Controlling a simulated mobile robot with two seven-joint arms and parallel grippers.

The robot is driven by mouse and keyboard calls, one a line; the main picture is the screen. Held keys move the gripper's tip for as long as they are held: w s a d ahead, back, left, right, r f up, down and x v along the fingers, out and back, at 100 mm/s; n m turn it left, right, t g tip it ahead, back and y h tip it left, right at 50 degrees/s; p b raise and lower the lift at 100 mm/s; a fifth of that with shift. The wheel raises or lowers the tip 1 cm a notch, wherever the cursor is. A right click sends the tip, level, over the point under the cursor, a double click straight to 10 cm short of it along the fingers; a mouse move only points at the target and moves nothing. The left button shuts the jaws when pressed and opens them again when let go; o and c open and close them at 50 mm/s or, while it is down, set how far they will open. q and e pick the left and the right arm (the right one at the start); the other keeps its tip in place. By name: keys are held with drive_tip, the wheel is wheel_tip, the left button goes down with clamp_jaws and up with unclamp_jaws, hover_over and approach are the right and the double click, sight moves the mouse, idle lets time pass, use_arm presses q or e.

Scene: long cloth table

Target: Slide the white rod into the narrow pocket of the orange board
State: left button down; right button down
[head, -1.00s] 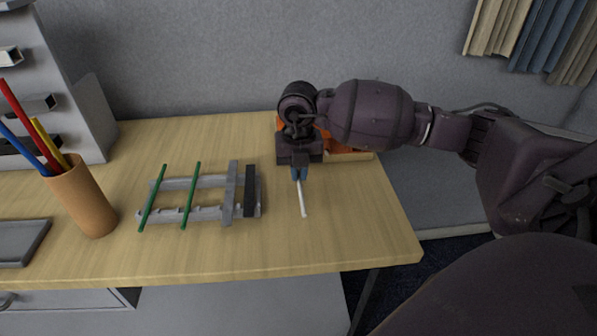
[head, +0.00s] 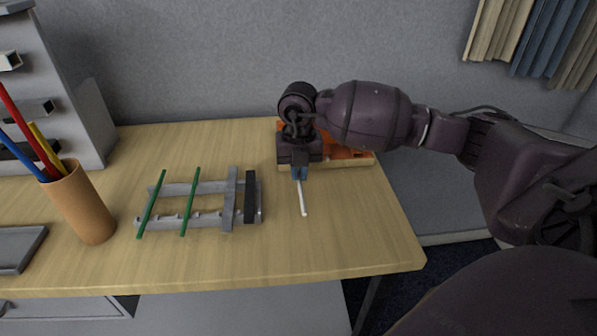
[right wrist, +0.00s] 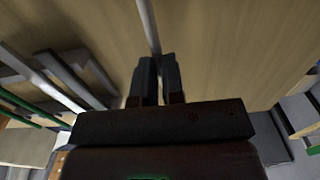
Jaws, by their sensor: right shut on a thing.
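The white rod (head: 303,200) is held upright or slightly tilted below my right gripper (head: 299,175), whose blue-grey fingers are shut on its upper part. In the right wrist view the rod (right wrist: 148,26) runs up from between the fingertips of the right gripper (right wrist: 154,62). I cannot tell whether the rod's far end touches the table. The orange board (head: 346,150) lies behind my right gripper near the back edge of the table. The gripper and wrist hide its left part, and its narrow pocket cannot be made out. My left gripper is not in view.
A grey rack (head: 206,188) holding green rods and grey and black bars stands left of the white rod. A brown cup (head: 83,207) of coloured sticks and a grey tray (head: 18,248) are further left. The front right of the wooden table (head: 350,235) is clear.

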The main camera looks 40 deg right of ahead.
use_arm(q)
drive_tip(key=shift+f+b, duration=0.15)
drive_tip(key=shift+b, duration=0.15)
use_arm(e)
drive_tip(key=shift+w+d, duration=0.45)
drive_tip(key=shift+w, duration=0.3)
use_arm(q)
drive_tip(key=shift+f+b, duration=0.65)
use_arm(e)
drive_tip(key=shift+w+d, duration=0.45)
drive_tip(key=shift+w, duration=0.25)
drive_tip(key=shift+w+d, duration=0.45)
drive_tip(key=shift+w, duration=0.25)
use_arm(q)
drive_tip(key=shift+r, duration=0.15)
use_arm(e)
drive_tip(key=shift+r, duration=0.1)
